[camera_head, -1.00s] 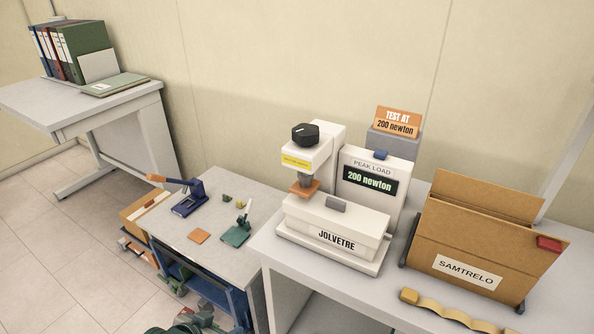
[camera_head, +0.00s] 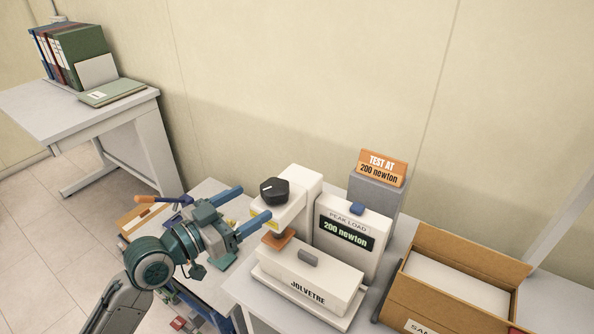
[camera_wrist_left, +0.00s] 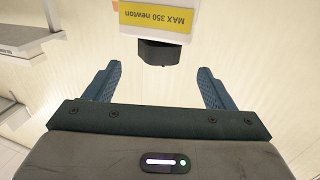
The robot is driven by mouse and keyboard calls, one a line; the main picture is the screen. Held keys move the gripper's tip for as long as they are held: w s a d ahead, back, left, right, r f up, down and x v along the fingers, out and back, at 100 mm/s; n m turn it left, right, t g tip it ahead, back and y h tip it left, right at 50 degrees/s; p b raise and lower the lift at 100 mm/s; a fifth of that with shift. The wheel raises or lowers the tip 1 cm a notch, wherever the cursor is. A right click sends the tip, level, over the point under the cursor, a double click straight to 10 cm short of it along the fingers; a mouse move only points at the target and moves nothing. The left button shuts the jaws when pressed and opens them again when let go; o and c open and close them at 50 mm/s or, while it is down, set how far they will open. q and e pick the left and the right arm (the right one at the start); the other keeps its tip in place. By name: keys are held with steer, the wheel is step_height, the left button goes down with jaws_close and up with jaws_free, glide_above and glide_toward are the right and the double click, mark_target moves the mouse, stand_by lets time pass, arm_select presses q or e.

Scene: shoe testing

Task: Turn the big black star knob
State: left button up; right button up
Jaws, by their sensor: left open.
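The black star knob (camera_head: 275,190) sits on top of the white head of the tester labelled JOLVETRE. My left gripper (camera_head: 241,209) is open and empty, its two blue fingers spread just left of the tester's head and the knob. In the left wrist view, which shows the tester upside down, the knob (camera_wrist_left: 158,52) lies beyond the fingertips, roughly between them but apart from them. The tester's display (camera_head: 345,234) reads 200 newton. My right gripper is not in view.
An orange sign (camera_head: 382,168) reading TEST AT 200 newton stands behind the tester. A brown box (camera_head: 470,260) stands to its right. The lower table at left, holding a blue tool with an orange handle (camera_head: 158,199), is partly hidden by my arm.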

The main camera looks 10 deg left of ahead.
mark_target(286, 182)
arm_select(q)
steer(key=shift+s+a+r, duration=0.1)
steer(key=shift+a+r, duration=0.05)
steer(key=p+x, duration=0.3)
steer(key=x, duration=0.6)
steer(key=shift+w+d, duration=0.45)
steer(key=shift+w, duration=0.1)
steer(key=c, duration=1)
steer(key=shift+n+y, duration=0.3)
